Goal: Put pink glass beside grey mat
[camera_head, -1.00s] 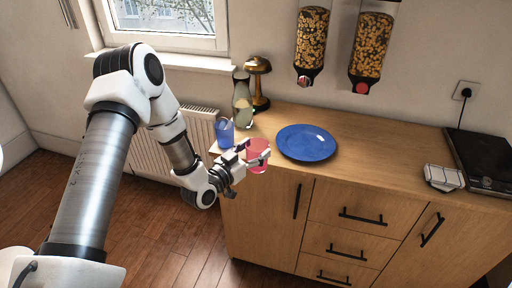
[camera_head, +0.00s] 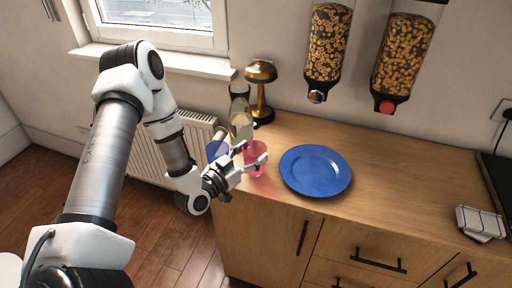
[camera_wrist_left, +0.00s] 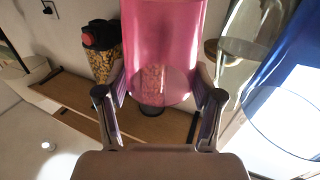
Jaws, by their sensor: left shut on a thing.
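The pink glass (camera_head: 254,154) is a translucent tumbler at the left front of the wooden counter, left of the blue plate. My left gripper (camera_head: 250,158) is shut on it, with one finger on each side. In the left wrist view the pink glass (camera_wrist_left: 160,55) fills the space between the fingers (camera_wrist_left: 160,105). I cannot tell whether its base touches the counter. I cannot make out a grey mat in these views. My right gripper is not in view.
A blue glass (camera_head: 216,150) stands close behind the left gripper, near a clear vase (camera_head: 240,118) and a gold lamp (camera_head: 261,88). The blue plate (camera_head: 316,171) lies to the right. A white wire-grid item (camera_head: 479,222) is far right. The counter (camera_head: 400,185) between them is clear.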

